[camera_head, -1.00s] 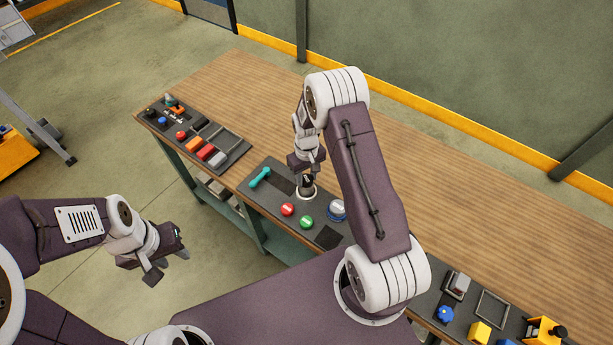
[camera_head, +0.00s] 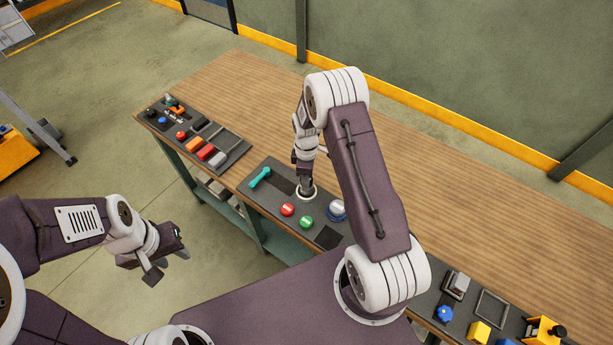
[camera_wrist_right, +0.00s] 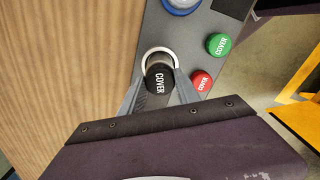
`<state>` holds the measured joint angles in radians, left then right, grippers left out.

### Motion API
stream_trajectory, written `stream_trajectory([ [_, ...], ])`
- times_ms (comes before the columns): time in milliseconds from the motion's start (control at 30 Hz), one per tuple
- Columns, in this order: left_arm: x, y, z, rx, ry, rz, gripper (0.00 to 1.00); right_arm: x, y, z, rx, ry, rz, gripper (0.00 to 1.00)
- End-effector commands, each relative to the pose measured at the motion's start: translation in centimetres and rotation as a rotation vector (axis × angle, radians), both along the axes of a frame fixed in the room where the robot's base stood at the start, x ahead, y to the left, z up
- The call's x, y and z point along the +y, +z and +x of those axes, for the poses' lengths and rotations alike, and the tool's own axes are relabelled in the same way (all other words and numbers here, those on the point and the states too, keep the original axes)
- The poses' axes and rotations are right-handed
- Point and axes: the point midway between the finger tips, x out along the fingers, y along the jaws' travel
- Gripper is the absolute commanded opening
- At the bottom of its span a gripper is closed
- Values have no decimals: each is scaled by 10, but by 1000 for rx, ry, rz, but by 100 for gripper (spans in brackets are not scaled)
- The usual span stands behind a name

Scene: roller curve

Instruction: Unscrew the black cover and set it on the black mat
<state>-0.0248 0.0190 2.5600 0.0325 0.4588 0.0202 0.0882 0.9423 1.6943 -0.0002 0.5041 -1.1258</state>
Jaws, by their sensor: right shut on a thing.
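The black cover (camera_wrist_right: 160,80), marked COVER, sits inside a white ring (camera_wrist_right: 160,52) in the right wrist view. My right gripper (camera_head: 306,186) points down at that ring, with its fingers closed on both sides of the cover. In the head view the gripper hides most of the cover. A black square (camera_head: 327,237), which looks like the black mat, lies bare at the near edge of the grey board (camera_head: 258,202); its corner shows in the right wrist view (camera_wrist_right: 232,8). My left gripper (camera_head: 170,267) is open and empty, off the bench's near side.
A red cover (camera_head: 287,210), a green cover (camera_head: 306,222) and a blue-rimmed round piece (camera_head: 337,210) stand near the ring. A teal tool (camera_head: 260,177) lies at the board's left. Other boards with parts are further left and right. The wooden bench (camera_head: 440,200) behind is clear.

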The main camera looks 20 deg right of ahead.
Motion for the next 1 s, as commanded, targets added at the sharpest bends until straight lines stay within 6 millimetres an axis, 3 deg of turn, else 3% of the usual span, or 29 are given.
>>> stream_trajectory([
  [100, 0, 0, 0, 0, 0, 0, 36, 0, -1, -1, 2, 245, 0, 0],
  [200, 0, 0, 0, 0, 0, 0, 36, 0, -1, -1, 2, 373, 1, 0],
  [533, 0, 0, 0, 0, 0, 0, 36, 0, -1, -1, 4, 432, 1, 0],
  [800, 0, 1, 0, 0, 0, 0, 36, 0, -2, -2, 5, 958, 2, 0],
  [1000, 0, 1, 0, 0, 0, 0, 36, 0, -2, -2, 6, 1056, 3, 0],
])
